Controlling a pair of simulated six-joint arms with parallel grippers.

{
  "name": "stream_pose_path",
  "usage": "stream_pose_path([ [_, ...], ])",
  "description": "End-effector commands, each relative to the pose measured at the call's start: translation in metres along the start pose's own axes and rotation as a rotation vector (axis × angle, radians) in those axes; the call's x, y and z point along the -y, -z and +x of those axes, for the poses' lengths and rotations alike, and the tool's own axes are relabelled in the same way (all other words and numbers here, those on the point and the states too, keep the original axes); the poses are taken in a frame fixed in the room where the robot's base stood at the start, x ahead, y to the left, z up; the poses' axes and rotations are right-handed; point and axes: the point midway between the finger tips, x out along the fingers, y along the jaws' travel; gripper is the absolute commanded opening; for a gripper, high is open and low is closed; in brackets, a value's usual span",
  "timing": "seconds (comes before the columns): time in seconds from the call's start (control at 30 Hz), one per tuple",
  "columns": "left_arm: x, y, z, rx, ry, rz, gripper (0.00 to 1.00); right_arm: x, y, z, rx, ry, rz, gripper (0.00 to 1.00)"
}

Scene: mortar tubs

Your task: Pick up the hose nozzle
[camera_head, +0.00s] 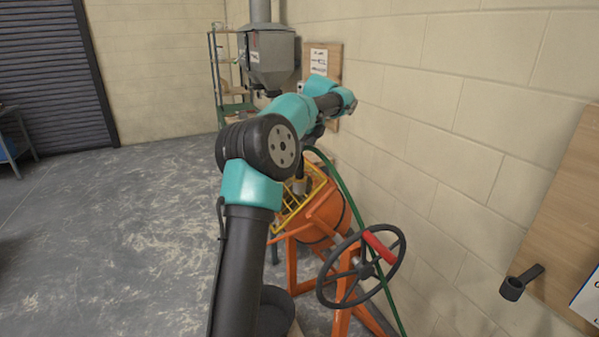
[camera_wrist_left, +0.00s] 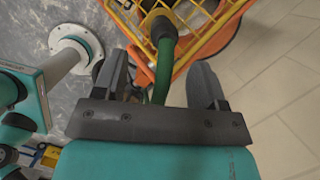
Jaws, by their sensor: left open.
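The hose nozzle (camera_wrist_left: 163,30) is dark, on the end of a green hose (camera_wrist_left: 162,75), and sits at the yellow grid (camera_wrist_left: 140,30) over the mixer's mouth in the left wrist view. In the head view the nozzle (camera_head: 299,184) shows small at the grid, with the hose (camera_head: 350,195) arching down behind the handwheel. My left gripper (camera_wrist_left: 160,78) is open. The hose passes between its fingers, with gaps on both sides, and the nozzle lies beyond the fingertips. In the head view the left gripper (camera_head: 315,134) is partly hidden by my arm. The right gripper is out of view.
The orange mixer (camera_head: 320,218) stands against the block wall, with a dark handwheel (camera_head: 362,268) and its red handle (camera_head: 380,247) in front. A grey hopper (camera_head: 268,57) hangs behind. A dark holder (camera_head: 520,283) is on a wooden board at right.

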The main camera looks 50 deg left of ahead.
Motion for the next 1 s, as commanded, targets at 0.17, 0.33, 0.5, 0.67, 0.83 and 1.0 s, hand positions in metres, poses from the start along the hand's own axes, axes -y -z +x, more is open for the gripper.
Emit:
stream_pose_path([
  [0.17, 0.000, 0.000, 0.023, 0.000, -0.002, 0.000, 0.65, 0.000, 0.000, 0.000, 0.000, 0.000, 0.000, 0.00],
  [0.33, 0.000, 0.000, 0.027, 0.000, 0.000, 0.000, 0.65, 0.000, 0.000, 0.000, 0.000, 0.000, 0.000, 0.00],
  [0.5, 0.000, 0.000, 0.027, 0.000, 0.000, 0.000, 0.65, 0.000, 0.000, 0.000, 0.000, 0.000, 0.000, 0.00],
  [0.67, 0.001, -0.001, 0.033, 0.000, -0.002, 0.000, 0.65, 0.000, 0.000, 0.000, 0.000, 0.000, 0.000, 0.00],
  [0.83, 0.004, -0.005, 0.053, 0.000, -0.003, 0.000, 0.65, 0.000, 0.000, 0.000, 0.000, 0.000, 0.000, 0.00],
  [1.0, 0.005, -0.006, 0.074, 0.000, -0.003, 0.000, 0.65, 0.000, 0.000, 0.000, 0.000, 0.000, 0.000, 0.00],
])
